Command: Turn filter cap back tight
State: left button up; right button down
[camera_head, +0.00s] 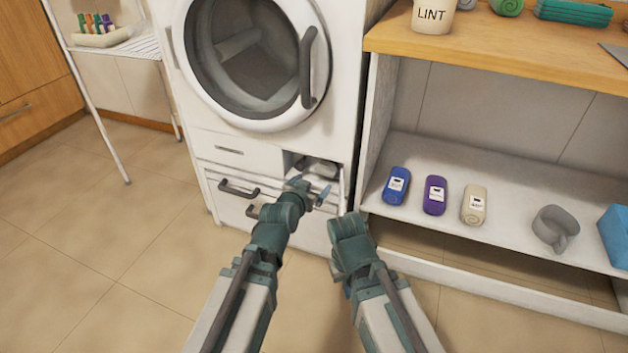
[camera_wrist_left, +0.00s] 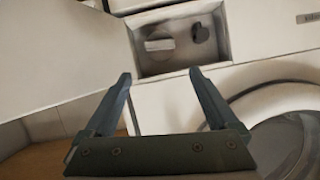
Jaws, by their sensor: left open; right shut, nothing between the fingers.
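The filter cap (camera_wrist_left: 160,44) is a round grey cap with a pale raised grip bar, set in an open recess low on the white washing machine (camera_head: 223,143). The bar lies nearly level in the left wrist view. In the head view the recess (camera_head: 318,167) shows, but the cap is hard to make out. My left gripper (camera_head: 308,188) is open and empty in front of the recess; its two fingers (camera_wrist_left: 161,100) are apart from the cap. My right gripper (camera_head: 348,226) is lower and to the right, shut and empty, its fingertips hidden.
A dark small knob or plug (camera_wrist_left: 200,33) sits beside the cap. The open flap (camera_head: 342,186) stands at the recess's right edge. A drawer with a dark handle (camera_head: 238,188) is to the left.

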pick_arm(q)
jog(key=shift+w+r, duration=0.1)
jog(key=shift+c, duration=1.2)
jog(key=w+r+g+p, duration=0.1)
jog(key=p, duration=0.2)
jog(key=d+r+g+y+p, duration=0.1)
jog(key=g+p, duration=0.1)
jog(key=p, duration=0.2)
jog(key=w+d+r+g+y+p, duration=0.1)
jog(key=p, duration=0.3)
jog(key=shift+w+r+n+g, duration=0.1)
jog(key=shift+w+n+g, duration=0.2)
jog(key=shift+w, duration=0.05)
grip_shut()
jog(key=b, duration=0.7)
send_near(334, 170)
jog(key=x, duration=0.6)
jog(key=shift+a, duration=0.1)
jog(key=shift+s, duration=0.15)
